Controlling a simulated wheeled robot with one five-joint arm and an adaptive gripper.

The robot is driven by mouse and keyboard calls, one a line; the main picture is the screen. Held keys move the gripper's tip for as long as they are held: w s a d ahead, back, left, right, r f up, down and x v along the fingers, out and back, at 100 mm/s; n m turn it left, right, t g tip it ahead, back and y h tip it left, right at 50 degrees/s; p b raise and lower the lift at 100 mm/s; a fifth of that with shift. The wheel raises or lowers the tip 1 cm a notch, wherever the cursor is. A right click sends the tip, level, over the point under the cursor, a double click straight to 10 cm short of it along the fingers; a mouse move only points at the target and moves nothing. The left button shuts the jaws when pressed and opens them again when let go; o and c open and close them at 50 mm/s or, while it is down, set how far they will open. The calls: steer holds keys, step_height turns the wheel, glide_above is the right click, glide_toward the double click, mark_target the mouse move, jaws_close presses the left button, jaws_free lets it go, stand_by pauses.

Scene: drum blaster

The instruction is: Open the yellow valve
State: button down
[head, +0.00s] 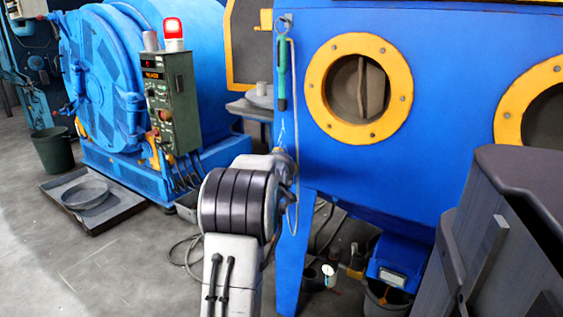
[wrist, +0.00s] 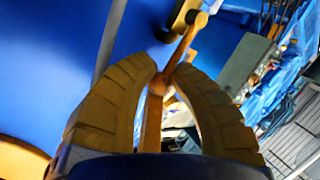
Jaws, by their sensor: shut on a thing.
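The yellow valve (wrist: 187,38) shows in the wrist view as a yellow-orange bar with a round joint. It runs from the upper right down between the fingers of my gripper (wrist: 168,72). The two ribbed fingers are closed in around the bar, with their tips on either side of it near the round joint. In the head view my arm reaches to the front left leg of the blue cabinet. There the arm hides most of the gripper, and I cannot make out the held valve.
The blue cabinet (head: 455,95) has round yellow-rimmed windows. A green-handled tool (head: 282,75) hangs on its left edge. A green control box (head: 172,100) with a red lamp (head: 173,29) stands left. A dark grey container (head: 510,235) fills the lower right.

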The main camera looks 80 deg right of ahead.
steer(key=c, duration=1.1)
jaws_free()
steer(key=shift+a, duration=0.15)
steer(key=v, duration=1.1)
steer(key=shift+a, duration=0.4)
